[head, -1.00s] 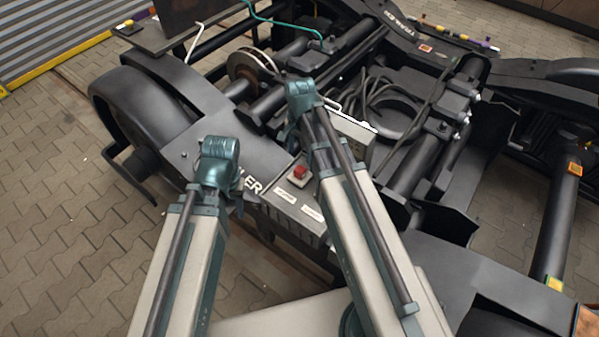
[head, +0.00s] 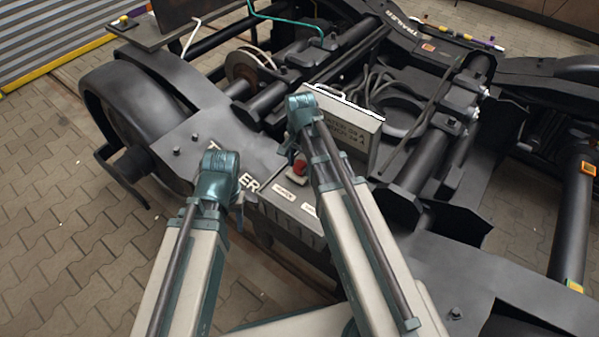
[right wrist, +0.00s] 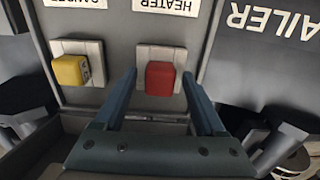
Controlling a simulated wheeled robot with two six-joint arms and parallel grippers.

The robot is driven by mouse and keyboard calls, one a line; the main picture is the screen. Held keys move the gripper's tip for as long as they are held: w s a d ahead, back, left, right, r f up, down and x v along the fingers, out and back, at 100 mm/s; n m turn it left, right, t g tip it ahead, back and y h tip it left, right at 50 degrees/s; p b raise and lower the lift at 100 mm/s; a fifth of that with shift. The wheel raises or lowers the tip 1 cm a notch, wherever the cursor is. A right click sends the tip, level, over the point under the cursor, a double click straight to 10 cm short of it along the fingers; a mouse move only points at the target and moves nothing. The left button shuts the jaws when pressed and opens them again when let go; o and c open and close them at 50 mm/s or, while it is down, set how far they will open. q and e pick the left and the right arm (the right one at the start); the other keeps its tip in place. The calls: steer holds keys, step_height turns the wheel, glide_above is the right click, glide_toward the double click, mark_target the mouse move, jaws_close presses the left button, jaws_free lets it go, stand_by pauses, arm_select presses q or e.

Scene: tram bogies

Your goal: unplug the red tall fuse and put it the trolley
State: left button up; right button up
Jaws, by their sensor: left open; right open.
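The red fuse (right wrist: 160,78) sits on a pale square base below an upside-down HEATER label in the right wrist view. It also shows in the head view (head: 300,168), beside my right arm. My right gripper (right wrist: 158,78) is open, with one finger to each side of the red fuse; I cannot tell whether they touch it. My left gripper (head: 238,212) is over the left side of the bogie frame, its jaws mostly hidden by its own wrist. I cannot make out a trolley in these views.
A yellow fuse (right wrist: 69,70) on its own pale base is close left of the red one in the right wrist view.

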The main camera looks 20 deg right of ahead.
mark_target(300, 164)
stand_by(0.9)
jaws_close()
steer(key=shift+r, duration=0.1)
stand_by(0.4)
steer(key=shift+r+p, duration=2.95)
steer(key=shift+p, duration=0.15)
